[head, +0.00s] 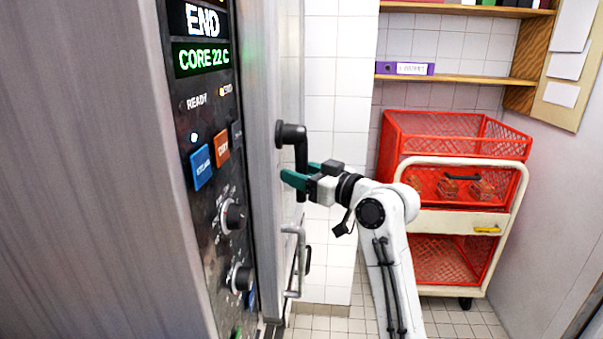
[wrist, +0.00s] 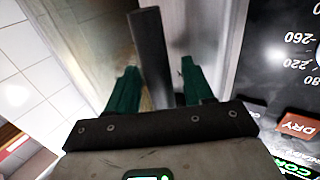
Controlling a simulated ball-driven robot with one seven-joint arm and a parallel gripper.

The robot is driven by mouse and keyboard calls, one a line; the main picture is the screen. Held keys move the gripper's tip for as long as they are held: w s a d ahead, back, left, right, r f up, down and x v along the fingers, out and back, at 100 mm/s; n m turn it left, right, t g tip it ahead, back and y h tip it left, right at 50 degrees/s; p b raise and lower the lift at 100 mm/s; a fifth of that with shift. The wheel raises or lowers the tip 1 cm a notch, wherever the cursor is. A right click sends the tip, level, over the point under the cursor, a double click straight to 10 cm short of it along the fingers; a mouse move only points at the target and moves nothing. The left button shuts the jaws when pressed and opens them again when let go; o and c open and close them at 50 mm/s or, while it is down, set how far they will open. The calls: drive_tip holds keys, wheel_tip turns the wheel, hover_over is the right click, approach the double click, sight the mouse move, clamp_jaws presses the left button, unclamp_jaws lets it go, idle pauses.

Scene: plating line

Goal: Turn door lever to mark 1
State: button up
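The black door lever (head: 301,150) is on the edge of the tall steel oven's door at centre. It extends from its round pivot and points downward in the head view. My gripper (head: 294,176), with green fingers, is at the lever's lower part. In the wrist view the dark lever bar (wrist: 150,55) lies between the two fingers of my gripper (wrist: 158,90). The fingers stand apart, with a small gap by the right one; the left one is very close to the bar, and contact is unclear. I cannot make out mark 1 in either view.
The oven's control panel (head: 215,150) with buttons and knobs is left of the door. A grey bar handle (head: 297,262) sits below the lever. A cream trolley (head: 455,220) with red baskets (head: 400,125) stands at the right. Tiled floor shows between.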

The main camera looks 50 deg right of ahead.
clamp_jaws()
drive_tip(key=shift+d+f+b, duration=0.1)
drive_tip(key=shift+f+b, duration=0.05)
drive_tip(key=shift+b, duration=0.3)
